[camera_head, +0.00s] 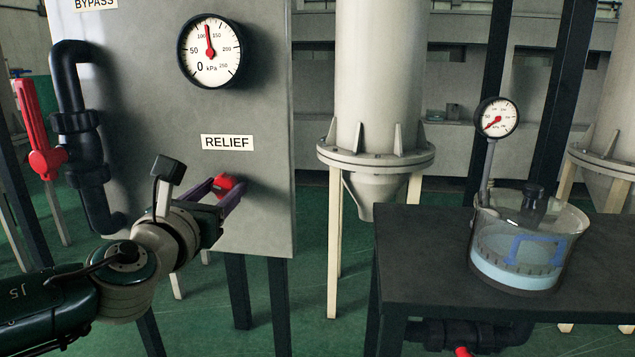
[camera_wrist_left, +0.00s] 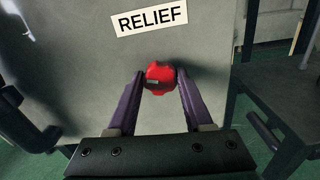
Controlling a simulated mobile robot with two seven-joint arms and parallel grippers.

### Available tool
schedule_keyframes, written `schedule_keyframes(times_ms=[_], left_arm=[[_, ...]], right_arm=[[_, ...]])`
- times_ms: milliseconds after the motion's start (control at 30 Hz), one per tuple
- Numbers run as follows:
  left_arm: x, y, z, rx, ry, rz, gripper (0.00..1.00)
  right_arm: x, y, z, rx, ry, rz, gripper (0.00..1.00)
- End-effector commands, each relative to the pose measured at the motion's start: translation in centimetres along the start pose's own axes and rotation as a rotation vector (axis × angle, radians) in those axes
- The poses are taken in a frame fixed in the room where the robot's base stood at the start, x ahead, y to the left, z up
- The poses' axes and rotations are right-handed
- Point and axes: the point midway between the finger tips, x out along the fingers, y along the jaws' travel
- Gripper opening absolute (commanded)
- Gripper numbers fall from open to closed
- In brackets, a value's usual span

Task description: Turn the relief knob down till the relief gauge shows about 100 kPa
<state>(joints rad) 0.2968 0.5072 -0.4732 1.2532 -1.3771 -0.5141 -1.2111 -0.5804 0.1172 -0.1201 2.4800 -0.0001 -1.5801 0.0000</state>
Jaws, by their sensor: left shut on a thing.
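The red relief knob (camera_head: 224,182) sits on the grey panel under the RELIEF label (camera_head: 228,142). My left gripper (camera_head: 226,188) has its purple fingers on either side of the knob and is shut on it. In the left wrist view the red knob (camera_wrist_left: 160,76) shows between the fingertips of the left gripper (camera_wrist_left: 160,80). The relief gauge (camera_head: 210,51) is above the label; its red needle points almost straight up, slightly left, between the 100 and 150 marks. My right gripper is not in view.
A red-handled valve (camera_head: 38,135) on black pipe is at the panel's left, under the BYPASS label (camera_head: 96,4). A dark table (camera_head: 420,240) at the right holds a clear vessel (camera_head: 527,250) of bluish liquid and a second gauge (camera_head: 496,117). A pale column (camera_head: 376,90) stands behind.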

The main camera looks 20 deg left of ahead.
Motion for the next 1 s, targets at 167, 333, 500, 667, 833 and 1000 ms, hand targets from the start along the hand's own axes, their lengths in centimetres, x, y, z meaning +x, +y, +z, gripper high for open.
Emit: schedule_keyframes(times_ms=[167,333,500,667,833,1000], left_arm=[[0.00,0.00,0.02,0.029,0.000,0.000,0.00],[0.00,-0.01,-0.01,0.035,0.000,0.000,0.00],[0.00,0.00,-0.02,0.034,0.000,0.000,0.00],[0.00,0.00,-0.03,0.033,0.000,0.000,0.60],[0.00,0.00,-0.02,0.032,0.000,0.000,0.79],[0.00,0.00,-0.02,0.032,0.000,0.000,0.81]], right_arm=[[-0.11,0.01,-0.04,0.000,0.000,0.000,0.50],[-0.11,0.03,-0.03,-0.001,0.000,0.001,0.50],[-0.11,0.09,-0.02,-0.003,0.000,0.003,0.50],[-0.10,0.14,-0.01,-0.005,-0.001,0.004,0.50],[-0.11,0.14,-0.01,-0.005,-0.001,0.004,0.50],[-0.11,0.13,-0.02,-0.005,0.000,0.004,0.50]])
